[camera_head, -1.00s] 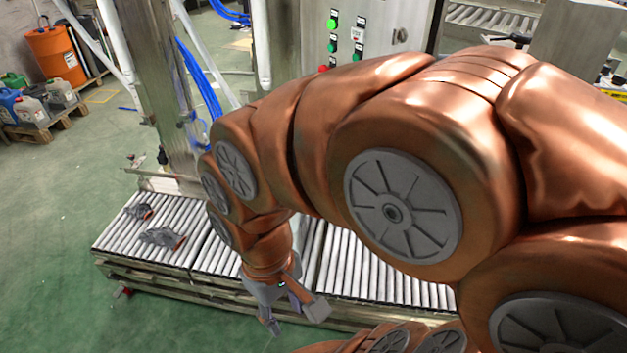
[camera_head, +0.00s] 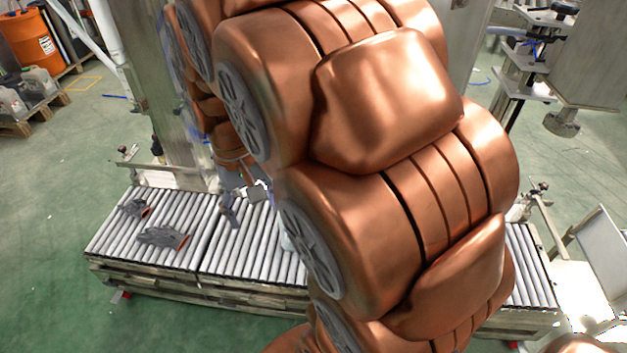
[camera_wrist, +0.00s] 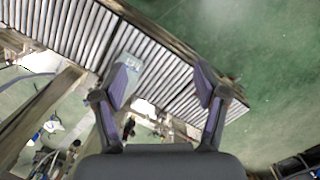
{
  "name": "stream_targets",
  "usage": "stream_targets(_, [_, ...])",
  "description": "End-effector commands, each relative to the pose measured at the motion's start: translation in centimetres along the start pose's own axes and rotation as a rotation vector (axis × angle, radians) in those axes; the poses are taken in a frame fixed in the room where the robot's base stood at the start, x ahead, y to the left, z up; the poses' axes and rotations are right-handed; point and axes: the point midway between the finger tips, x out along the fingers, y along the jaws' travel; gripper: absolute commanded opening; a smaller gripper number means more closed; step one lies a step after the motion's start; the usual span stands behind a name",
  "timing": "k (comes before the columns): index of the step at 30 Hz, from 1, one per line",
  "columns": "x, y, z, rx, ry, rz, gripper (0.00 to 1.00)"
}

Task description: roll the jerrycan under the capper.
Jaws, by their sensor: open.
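A pale grey-blue object, probably the jerrycan (camera_wrist: 131,64), is on the roller conveyor (camera_wrist: 85,35) in the wrist view, partly behind my left finger. In the head view only a pale sliver of it (camera_head: 286,243) shows beside my arm, which hides the rest. My gripper (camera_head: 245,204) is open and empty above the rollers, left of that sliver. It also shows in the wrist view (camera_wrist: 160,82), with its fingers wide apart and nothing between them. A steel machine with a hanging round head (camera_head: 562,122) stands at the upper right; I cannot tell if it is the capper.
Two grey gloves with orange cuffs, one nearer (camera_head: 162,238) and one farther (camera_head: 134,208), lie on the left rollers. A steel column (camera_head: 150,90) rises behind the conveyor. Grey containers (camera_head: 38,82) and an orange drum (camera_head: 30,42) stand far left. The green floor in front is clear.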

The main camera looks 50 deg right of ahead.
Motion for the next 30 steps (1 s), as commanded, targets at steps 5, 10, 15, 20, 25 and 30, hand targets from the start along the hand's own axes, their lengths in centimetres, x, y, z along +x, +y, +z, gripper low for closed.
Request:
stream_targets(5, [2.4, 2.4, -6.2, 0.109, 0.01, 0.009, 0.72])
stream_targets(10, [4.4, 5.2, -11.4, 0.197, 0.022, 0.014, 0.72])
stream_targets(15, [7.1, 8.4, -16.5, 0.277, 0.033, 0.019, 0.72])
stream_targets(20, [10.1, 11.7, -20.9, 0.345, 0.042, 0.016, 0.72])
stream_targets(25, [14.0, 15.4, -24.9, 0.411, 0.048, 0.011, 0.72])
stream_targets(30, [18.4, 19.3, -28.5, 0.471, 0.054, -0.004, 0.72])
